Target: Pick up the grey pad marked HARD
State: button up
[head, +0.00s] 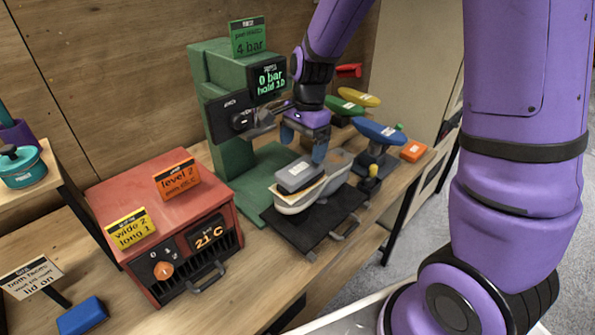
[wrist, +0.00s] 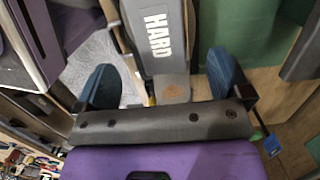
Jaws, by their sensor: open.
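The grey pad marked HARD (head: 299,174) lies on top of a light grey sneaker (head: 295,205); its lettering is too small to read in the head view. In the wrist view the pad (wrist: 157,30) shows its white word HARD, ahead of and between the blue fingers. My gripper (head: 305,145) is open above the far side of the pad, beside the green press. It also shows in the wrist view (wrist: 164,85), with nothing held. I cannot tell how high the fingertips are above the pad.
The sneaker sits on a black tray (head: 310,235). The green press (head: 222,75) stands behind left, a red heater box (head: 165,225) to the left. Blue (head: 380,131), green (head: 343,105) and yellow (head: 360,98) shapes and an orange block (head: 413,152) are at right.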

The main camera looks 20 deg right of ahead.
aim_at(300, 168)
jog(key=shift+s+a+f, duration=0.1)
jog(key=shift+a+f, duration=0.05)
jog(key=shift+f, duration=0.9)
jog(key=shift+s+a+f, duration=0.1)
jog(key=shift+a+f, duration=0.05)
jog(key=shift+f, duration=0.9)
jog(key=shift+a+f, duration=0.15)
jog(key=shift+f, duration=0.9)
jog(key=shift+c, duration=0.4)
jog(key=c, duration=1.1)
jog(key=shift+r, duration=0.1)
